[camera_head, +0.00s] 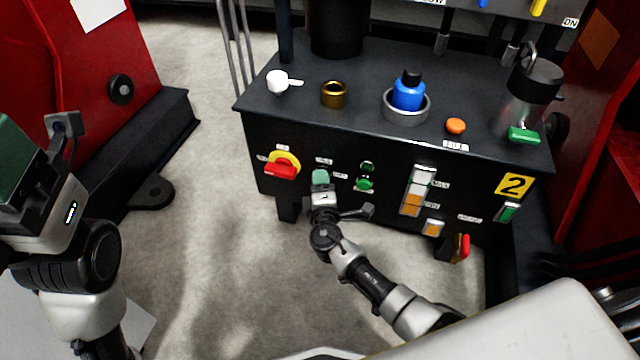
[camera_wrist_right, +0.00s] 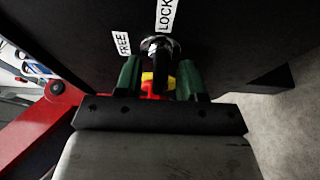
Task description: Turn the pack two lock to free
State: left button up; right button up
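The pack two lock (camera_wrist_right: 158,52), a dark round knob with a bright collar, shows in the right wrist view beside the labels LOCK (camera_wrist_right: 166,14) and FREE (camera_wrist_right: 122,43). My right gripper (camera_wrist_right: 159,76) has its green fingers on either side of the knob, with a narrow gap showing, so it looks open around it. In the head view the right gripper (camera_head: 320,180) is at the panel's lower left and hides the lock. My left gripper (camera_head: 20,170) is at the left edge, partly cut off; its fingers cannot be made out clearly.
The black cabinet (camera_head: 470,190) carries a red-yellow switch (camera_head: 282,165) left of my right gripper, green buttons (camera_head: 365,184) and orange-white switches (camera_head: 418,190) to its right. A white cup, brass ring, blue bottle (camera_head: 408,92) and metal flask stand on top. Red machine frames stand on both sides.

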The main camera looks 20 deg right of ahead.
jog(key=shift+w, duration=0.4)
jog(key=shift+c, duration=0.4)
grip_shut()
